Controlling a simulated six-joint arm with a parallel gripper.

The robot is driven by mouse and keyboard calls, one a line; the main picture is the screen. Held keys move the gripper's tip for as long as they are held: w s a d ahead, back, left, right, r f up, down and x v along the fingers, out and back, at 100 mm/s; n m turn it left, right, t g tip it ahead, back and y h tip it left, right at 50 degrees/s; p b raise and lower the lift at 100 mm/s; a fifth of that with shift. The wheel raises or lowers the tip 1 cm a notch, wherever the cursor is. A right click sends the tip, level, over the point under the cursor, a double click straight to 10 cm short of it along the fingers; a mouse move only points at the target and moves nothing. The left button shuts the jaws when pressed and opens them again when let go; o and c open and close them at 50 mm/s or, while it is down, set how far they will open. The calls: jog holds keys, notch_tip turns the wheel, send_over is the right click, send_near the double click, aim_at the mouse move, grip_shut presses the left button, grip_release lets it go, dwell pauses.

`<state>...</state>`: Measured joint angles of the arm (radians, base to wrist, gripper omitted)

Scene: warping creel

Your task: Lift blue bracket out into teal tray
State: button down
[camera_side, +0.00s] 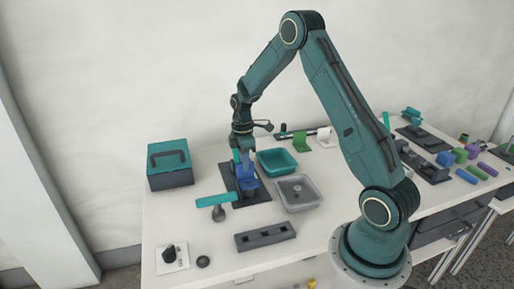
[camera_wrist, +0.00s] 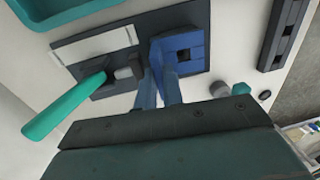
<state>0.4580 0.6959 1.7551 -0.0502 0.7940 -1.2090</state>
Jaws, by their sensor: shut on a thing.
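The blue bracket (camera_side: 248,184) is at the dark fixture plate (camera_side: 261,197) on the white table; in the wrist view the bracket (camera_wrist: 187,44) shows over the plate's right part. My gripper (camera_side: 244,165) points down, shut on the bracket; its fingers (camera_wrist: 160,88) meet the bracket's near edge in the wrist view. I cannot tell whether the bracket rests on the plate or is just above it. A clamp with a teal handle (camera_wrist: 66,108) sits on the plate beside the bracket. The teal tray (camera_side: 277,160) stands empty behind and right of the plate.
A grey tray (camera_side: 311,197) sits close right of the plate. A teal-topped post (camera_side: 213,200) stands at its front left, a slotted dark block (camera_side: 265,236) in front. A teal toolbox (camera_side: 170,163) is at the left. Green and white parts (camera_side: 302,143) lie behind the trays.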

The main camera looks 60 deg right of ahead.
jog(key=shift+r, duration=0.65)
dwell(0.3)
jog(key=shift+r, duration=0.6)
jog(key=shift+r, duration=0.1)
jog(key=shift+r, duration=1.4)
jog(key=shift+a, duration=0.15)
